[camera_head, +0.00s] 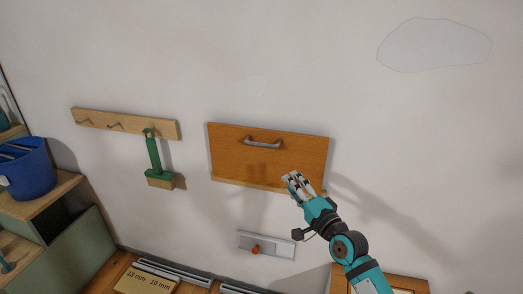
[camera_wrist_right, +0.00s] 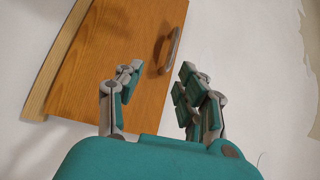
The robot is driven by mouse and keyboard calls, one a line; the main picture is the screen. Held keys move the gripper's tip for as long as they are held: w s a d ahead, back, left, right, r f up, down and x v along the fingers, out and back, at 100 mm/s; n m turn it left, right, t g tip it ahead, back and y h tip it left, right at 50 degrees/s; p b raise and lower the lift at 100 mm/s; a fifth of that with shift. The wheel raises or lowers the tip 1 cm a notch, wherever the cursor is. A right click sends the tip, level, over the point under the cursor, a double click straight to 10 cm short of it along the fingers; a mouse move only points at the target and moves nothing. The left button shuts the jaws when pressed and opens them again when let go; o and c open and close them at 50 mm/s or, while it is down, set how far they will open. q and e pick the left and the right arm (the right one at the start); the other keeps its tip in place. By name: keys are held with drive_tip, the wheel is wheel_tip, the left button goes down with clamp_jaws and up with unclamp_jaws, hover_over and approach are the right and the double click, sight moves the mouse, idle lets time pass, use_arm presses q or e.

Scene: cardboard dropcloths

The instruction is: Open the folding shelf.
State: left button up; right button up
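The folding shelf (camera_head: 240,160) is an orange-brown wooden panel lying flat and upright against the white wall, with a lighter strip along its lower edge. Its grey bar handle (camera_head: 263,143) sits near the top edge; it also shows in the right wrist view (camera_wrist_right: 174,48). My right gripper (camera_head: 291,179) is in front of the panel's lower right part, below and right of the handle and apart from it. In the right wrist view its fingers (camera_wrist_right: 155,90) are spread with nothing between them, pointing towards the panel. My left gripper is out of view.
A wooden hook rail (camera_head: 95,119) with a green brush (camera_head: 154,155) hangs left of the shelf. Below the shelf is a grey plate with an orange knob (camera_head: 255,249). A blue bucket (camera_head: 30,172) stands on shelving at the left. A labelled cardboard box (camera_head: 147,281) lies below.

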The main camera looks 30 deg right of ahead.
wheel_tip(320, 180, up, 2)
approach(262, 146)
drive_tip(key=shift+t, duration=0.3)
drive_tip(key=w, duration=0.4)
drive_tip(key=w+p, duration=0.1)
drive_tip(key=w, duration=0.1)
drive_tip(key=shift+w+d+r, duration=0.1)
drive_tip(key=shift+d+r, duration=0.05)
drive_tip(key=shift+d, duration=0.25)
drive_tip(key=w, duration=0.3)
drive_tip(key=shift+w+d+r, duration=0.1)
drive_tip(key=shift+w+d, duration=0.05)
drive_tip(key=shift+w, duration=0.15)
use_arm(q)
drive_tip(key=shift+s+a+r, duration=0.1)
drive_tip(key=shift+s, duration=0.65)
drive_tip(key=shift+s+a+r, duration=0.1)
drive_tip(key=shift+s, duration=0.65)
use_arm(e)
drive_tip(key=shift+w+r, duration=0.1)
drive_tip(key=shift+w, duration=0.3)
clamp_jaws()
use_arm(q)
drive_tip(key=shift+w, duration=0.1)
